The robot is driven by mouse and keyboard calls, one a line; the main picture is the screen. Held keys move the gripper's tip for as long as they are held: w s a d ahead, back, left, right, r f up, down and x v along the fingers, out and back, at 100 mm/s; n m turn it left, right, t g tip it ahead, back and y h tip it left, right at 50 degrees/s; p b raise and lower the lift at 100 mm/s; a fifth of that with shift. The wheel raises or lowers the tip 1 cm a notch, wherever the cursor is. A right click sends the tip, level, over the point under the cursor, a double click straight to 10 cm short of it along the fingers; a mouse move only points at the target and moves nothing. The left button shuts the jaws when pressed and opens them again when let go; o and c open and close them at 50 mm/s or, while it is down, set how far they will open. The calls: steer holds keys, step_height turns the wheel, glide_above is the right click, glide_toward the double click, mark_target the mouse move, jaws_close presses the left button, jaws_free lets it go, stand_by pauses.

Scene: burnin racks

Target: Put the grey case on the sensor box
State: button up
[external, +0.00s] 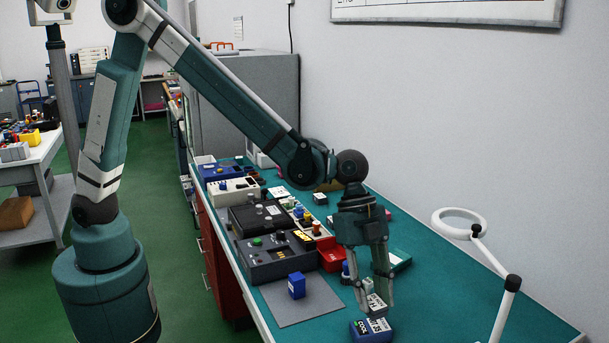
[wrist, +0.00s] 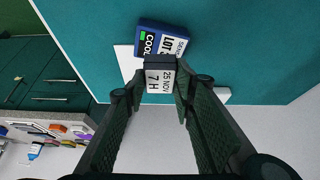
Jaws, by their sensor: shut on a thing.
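My gripper (external: 376,306) points down near the front of the teal bench, shut on a small grey case. In the wrist view the case (wrist: 159,79) sits between the fingertips (wrist: 161,88), its white label reading "25 NOV 7 H". In the external view the case (external: 376,301) shows only partly between the fingers. The blue sensor box (external: 358,334) lies on the bench just below the gripper, with a white label. In the wrist view the sensor box (wrist: 163,31) is just beyond the case, partly hidden by it. I cannot tell whether they touch.
A small blue box (external: 297,284) stands on a grey mat (external: 305,309) left of the gripper. Dark instruments (external: 276,258), a red bin (external: 332,256) and small parts crowd the bench behind. A ring lamp (external: 460,214) stands at right. The bench right of the gripper is mostly clear.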

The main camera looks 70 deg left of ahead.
mark_target(370, 297)
steer(key=shift+f, duration=1.7)
steer(key=shift+f+b, duration=0.55)
steer(key=shift+b, duration=0.1)
steer(key=o, duration=0.9)
steer(key=shift+r, duration=0.2)
steer(key=shift+r+p, duration=0.4)
steer(key=shift+p, duration=0.1)
steer(key=p+v, duration=0.1)
steer(key=v, duration=1.1)
